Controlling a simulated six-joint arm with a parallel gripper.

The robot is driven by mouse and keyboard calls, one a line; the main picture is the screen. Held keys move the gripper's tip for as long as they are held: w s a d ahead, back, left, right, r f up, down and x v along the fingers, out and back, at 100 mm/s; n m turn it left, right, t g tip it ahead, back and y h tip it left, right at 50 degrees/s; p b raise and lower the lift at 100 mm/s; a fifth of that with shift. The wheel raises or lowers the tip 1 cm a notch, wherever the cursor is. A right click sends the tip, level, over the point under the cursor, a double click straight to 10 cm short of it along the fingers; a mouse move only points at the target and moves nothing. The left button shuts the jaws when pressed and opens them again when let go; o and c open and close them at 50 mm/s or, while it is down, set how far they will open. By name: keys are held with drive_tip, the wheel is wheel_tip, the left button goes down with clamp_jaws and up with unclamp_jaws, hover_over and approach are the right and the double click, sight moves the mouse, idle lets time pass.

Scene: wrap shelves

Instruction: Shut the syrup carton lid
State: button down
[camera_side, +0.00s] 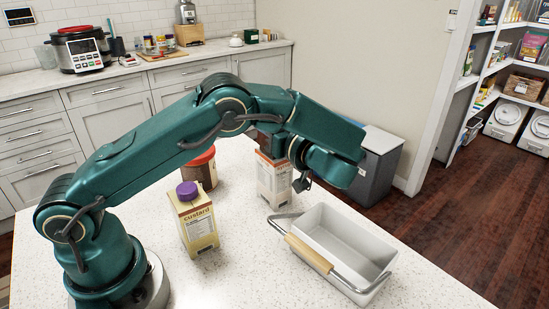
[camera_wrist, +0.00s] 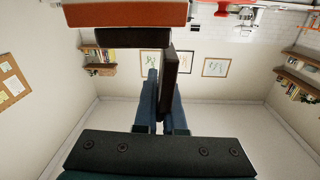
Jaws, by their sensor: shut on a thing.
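The syrup carton (camera_side: 275,182), white with an orange top band, stands on the counter behind my arm in the side view. Its top is partly hidden by my arm. In the wrist view the carton's orange edge (camera_wrist: 125,14) crosses the top, with a dark brown collar (camera_wrist: 130,37) beside it. The dark brown lid (camera_wrist: 170,66) stands out at about a right angle from the collar, so it is open. My gripper (camera_wrist: 161,84) is shut on this lid, with its blue fingers on either side. In the side view my fingers are hidden behind my arm.
A custard carton (camera_side: 198,227) with a purple cap and a red-lidded jar (camera_side: 203,168) stand left of the syrup carton. A white basket (camera_side: 345,243) with a wooden handle (camera_side: 308,253) stands at the front right. A grey bin (camera_side: 378,168) stands beyond the counter.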

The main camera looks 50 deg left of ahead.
drive_tip(key=m, duration=0.1)
drive_tip(key=w+m, duration=0.1)
drive_tip(key=m, duration=0.1)
drive_tip(key=shift+w+f, duration=0.1)
drive_tip(key=shift+f, duration=0.1)
drive_tip(key=m, duration=0.1)
drive_tip(key=w+m, duration=0.1)
drive_tip(key=m, duration=0.1)
drive_tip(key=shift+w+f+m, duration=0.2)
drive_tip(key=shift+f+m, duration=0.1)
drive_tip(key=shift+f, duration=0.1)
drive_tip(key=m, duration=0.1)
drive_tip(key=w+f+m, duration=0.1)
drive_tip(key=m, duration=0.1)
drive_tip(key=shift+w+f+m, duration=0.1)
drive_tip(key=shift+f+m, duration=0.15)
drive_tip(key=shift+m, duration=0.45)
drive_tip(key=shift+w+f+m, duration=0.1)
drive_tip(key=shift+f+m, duration=0.15)
drive_tip(key=shift+m, duration=0.45)
drive_tip(key=c, duration=1)
unclamp_jaws()
